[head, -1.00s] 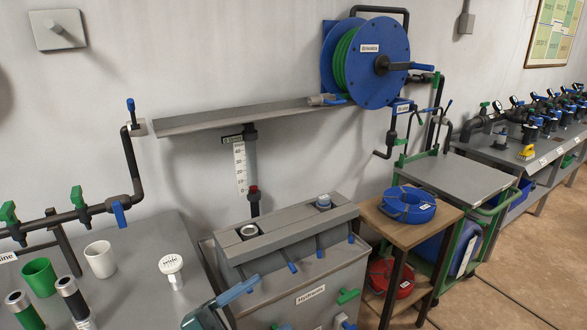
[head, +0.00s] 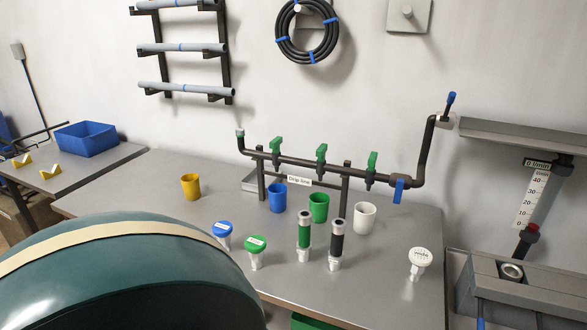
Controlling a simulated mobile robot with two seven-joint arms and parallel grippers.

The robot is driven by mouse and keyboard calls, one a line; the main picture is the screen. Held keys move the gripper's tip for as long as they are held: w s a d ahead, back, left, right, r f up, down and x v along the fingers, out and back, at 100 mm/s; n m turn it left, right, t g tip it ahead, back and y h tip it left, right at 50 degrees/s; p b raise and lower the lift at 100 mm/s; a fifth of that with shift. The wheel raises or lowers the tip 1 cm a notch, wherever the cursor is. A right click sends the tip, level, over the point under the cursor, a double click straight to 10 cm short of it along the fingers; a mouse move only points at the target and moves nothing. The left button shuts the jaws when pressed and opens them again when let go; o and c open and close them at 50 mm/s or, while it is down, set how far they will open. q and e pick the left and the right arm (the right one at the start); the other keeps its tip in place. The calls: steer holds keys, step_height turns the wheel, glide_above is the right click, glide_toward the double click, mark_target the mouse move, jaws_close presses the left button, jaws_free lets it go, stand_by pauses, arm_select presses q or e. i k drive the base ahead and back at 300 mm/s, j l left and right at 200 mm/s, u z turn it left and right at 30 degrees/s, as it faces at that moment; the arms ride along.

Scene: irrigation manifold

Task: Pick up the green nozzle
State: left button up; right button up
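The green nozzle (head: 255,246) stands on the grey table, with a green round top bearing a white label and a pale stem below. A blue nozzle (head: 223,230) of the same shape stands just left of it and behind. A white nozzle (head: 419,259) stands farther right near the table's right edge. Neither of my grippers is in view. A large teal rounded part with a cream band, likely mine, fills the lower left and stands close to the left of the green nozzle in the picture.
Green-banded (head: 304,235) and black (head: 337,244) cylinders stand right of the green nozzle. Yellow (head: 190,187), blue (head: 277,198), green (head: 319,208) and white (head: 364,217) cups stand behind. The drip-line pipe (head: 335,166) with green valves runs along the back. The table front right is clear.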

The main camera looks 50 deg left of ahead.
mark_target(256, 245)
steer(key=u, duration=2)
